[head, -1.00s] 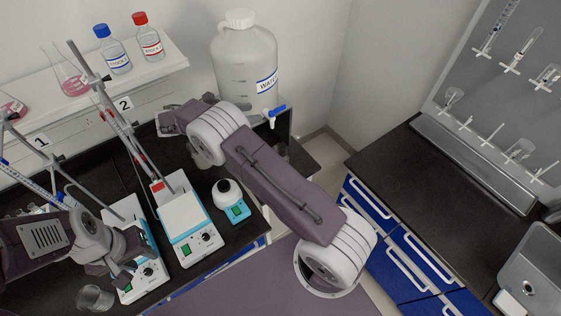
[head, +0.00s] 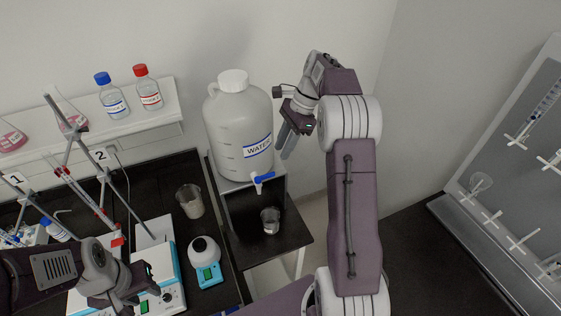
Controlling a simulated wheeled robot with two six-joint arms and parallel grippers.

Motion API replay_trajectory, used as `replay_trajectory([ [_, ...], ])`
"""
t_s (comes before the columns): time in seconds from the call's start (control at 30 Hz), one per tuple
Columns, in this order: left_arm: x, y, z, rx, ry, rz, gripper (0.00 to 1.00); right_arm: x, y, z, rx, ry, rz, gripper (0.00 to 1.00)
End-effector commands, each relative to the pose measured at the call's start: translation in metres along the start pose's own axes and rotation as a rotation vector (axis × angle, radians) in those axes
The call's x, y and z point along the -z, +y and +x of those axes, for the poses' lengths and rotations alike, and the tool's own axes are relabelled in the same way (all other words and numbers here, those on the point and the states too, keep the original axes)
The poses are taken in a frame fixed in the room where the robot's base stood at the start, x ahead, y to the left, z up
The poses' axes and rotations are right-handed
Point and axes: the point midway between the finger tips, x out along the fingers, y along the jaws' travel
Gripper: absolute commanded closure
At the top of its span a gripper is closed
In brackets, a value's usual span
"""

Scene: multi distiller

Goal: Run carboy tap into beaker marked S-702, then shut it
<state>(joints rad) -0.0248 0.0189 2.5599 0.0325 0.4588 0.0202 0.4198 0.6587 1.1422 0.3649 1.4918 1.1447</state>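The white carboy (head: 238,130) labelled WATER stands on a dark stand at the back. Its tap (head: 262,181) has a blue handle and points down at the front. A small beaker (head: 270,220) stands on the stand's lower shelf, roughly below the tap; no marking is readable on it. A larger beaker (head: 189,201) stands on the black bench to the left, its marking also unreadable. My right gripper (head: 288,143) is raised to the right of the carboy, apart from it, fingers pointing down; its opening is unclear. My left gripper (head: 143,286) is low at the left, over a stirrer.
Stirrers (head: 167,268), burette stands and a small blue device (head: 206,262) crowd the bench at left. A wall shelf (head: 140,120) holds bottles and flasks. A rack (head: 500,190) of glassware is at right.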

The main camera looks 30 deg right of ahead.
Motion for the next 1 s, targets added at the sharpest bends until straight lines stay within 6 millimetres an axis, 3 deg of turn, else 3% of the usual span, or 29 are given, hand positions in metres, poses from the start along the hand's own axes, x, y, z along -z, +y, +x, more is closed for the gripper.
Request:
replay_trajectory([
  [0.17,0.0,0.0,0.0,0.0,0.0,0.0,0.64,-0.001,0.0,0.005,0.002,-0.005,0.011,0.71],
  [0.6,0.002,0.0,-0.015,0.0,0.0,0.0,0.64,-0.001,0.001,0.083,-0.002,-0.003,0.008,0.71],
  [0.93,0.002,0.0,-0.015,0.0,0.0,0.0,0.64,0.0,0.0,0.092,0.001,-0.002,0.007,0.71],
  [1.0,0.002,0.0,-0.015,0.0,0.0,0.0,0.64,0.0,0.0,0.091,0.0,-0.002,0.007,0.88],
])
